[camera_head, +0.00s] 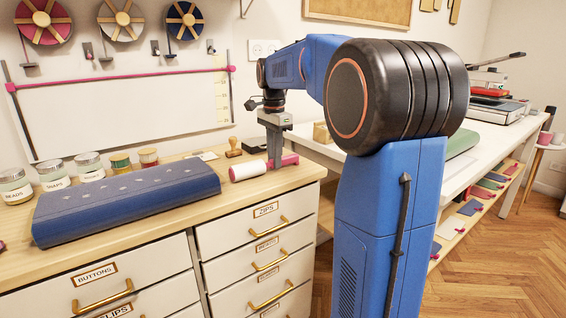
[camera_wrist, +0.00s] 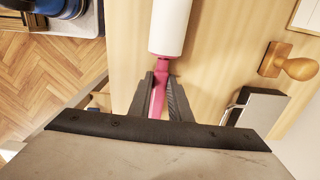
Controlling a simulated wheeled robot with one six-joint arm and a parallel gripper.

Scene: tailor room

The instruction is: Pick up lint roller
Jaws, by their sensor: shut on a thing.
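The lint roller (camera_head: 249,170) has a white cylinder and a pink handle. It lies on the wooden counter top near its right end. In the wrist view its white cylinder (camera_wrist: 170,27) points away from me and its pink handle runs between my fingers. My gripper (camera_head: 275,163) reaches down from above and is shut on the pink handle. In the wrist view the two dark fingertips (camera_wrist: 162,80) close on the handle from both sides. I cannot tell whether the roller is lifted off the counter. The rear of the handle is partly hidden by the gripper.
A wooden stamp (camera_head: 233,147) stands behind the roller; in the wrist view it lies right of my fingers (camera_wrist: 287,63). A blue fabric bolt (camera_head: 125,203) and several labelled jars (camera_head: 53,175) are to the left. The counter's edge is close to the gripper.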

